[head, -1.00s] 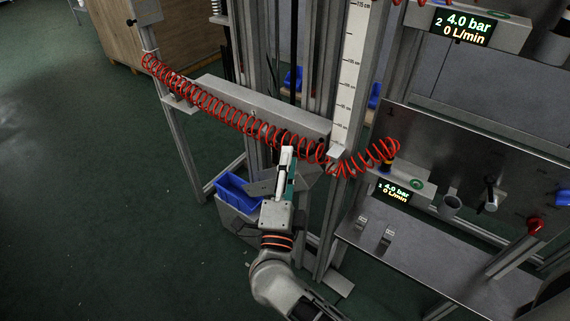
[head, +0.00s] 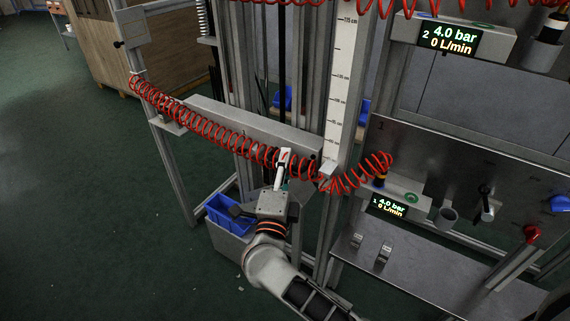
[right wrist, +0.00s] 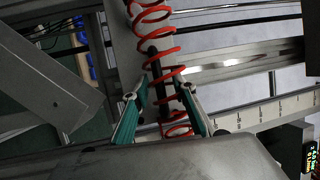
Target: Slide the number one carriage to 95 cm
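The number one carriage appears to be the grey horizontal beam (head: 245,122) on the upright rails in the head view. A light pointer tab (head: 328,170) at its right end lies against the lower part of the white scale (head: 340,75); the nearby numbers are too small to read surely. My right gripper (head: 284,160) is at the front of the beam, near its right end. In the right wrist view, its teal fingers (right wrist: 163,112) are spread, with a dark bar (right wrist: 163,75) and red coils between or behind them; contact cannot be told. My left gripper is not in view.
A red coiled hose (head: 205,120) runs along the beam, close to my right gripper, to the panel on the right. The number 1 display (head: 389,206) reads 4.0 bar, 0 L/min. A blue bin (head: 222,212) stands below. Open floor lies left.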

